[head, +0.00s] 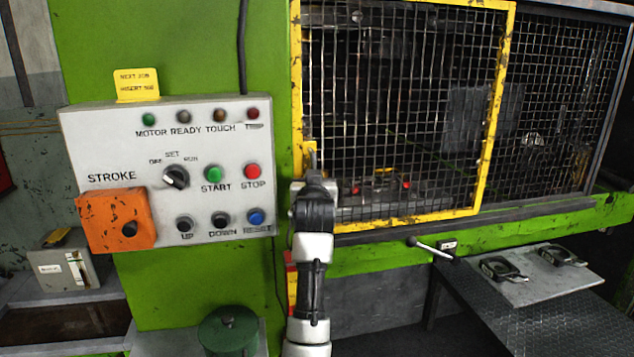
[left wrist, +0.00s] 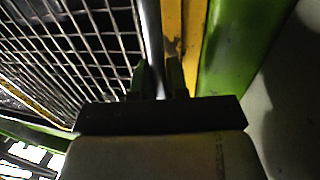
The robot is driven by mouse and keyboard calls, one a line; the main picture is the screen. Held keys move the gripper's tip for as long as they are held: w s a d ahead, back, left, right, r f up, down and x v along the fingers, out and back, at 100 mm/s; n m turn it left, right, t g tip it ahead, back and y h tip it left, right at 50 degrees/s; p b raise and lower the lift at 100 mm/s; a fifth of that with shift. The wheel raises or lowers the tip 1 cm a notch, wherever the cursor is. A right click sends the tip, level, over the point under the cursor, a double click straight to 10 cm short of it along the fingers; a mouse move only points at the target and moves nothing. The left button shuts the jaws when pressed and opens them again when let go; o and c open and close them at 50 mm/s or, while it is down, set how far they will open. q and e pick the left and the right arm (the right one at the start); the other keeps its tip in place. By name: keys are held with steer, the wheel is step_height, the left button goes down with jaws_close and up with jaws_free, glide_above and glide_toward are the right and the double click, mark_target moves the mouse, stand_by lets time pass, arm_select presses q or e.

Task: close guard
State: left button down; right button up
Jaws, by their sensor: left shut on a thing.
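The guard (head: 478,150) is a mesh panel in a yellow frame, standing across the left part of the press opening. Its left edge lies beside the green press column (head: 270,60). My left gripper (head: 312,172) is at that left edge, low on the frame. In the left wrist view its fingers (left wrist: 160,80) are shut around a grey upright bar, the guard handle (left wrist: 150,28), next to the yellow frame (left wrist: 172,30). The fingertips are mostly hidden by my own wrist in the head view. My right gripper is in neither view.
A control panel (head: 110,145) with buttons and an orange box (head: 118,222) is left of my arm. More dark mesh (head: 560,110) covers the opening at right. A lever (head: 432,250) sticks out below the guard. A side table (head: 560,325) bears a plate with dark tools.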

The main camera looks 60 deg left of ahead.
arm_select(q)
steer(key=c, duration=1.2)
jaws_free()
steer(key=shift+s+a, duration=0.1)
steer(key=shift+s, duration=0.1)
steer(key=shift+c, duration=0.2)
steer(key=shift+o, duration=0.5)
steer(key=shift+s, duration=0.1)
steer(key=b+v, duration=0.3)
steer(key=v, duration=0.7)
steer(key=shift+s+d, duration=0.25)
steer(key=shift+d, duration=0.05)
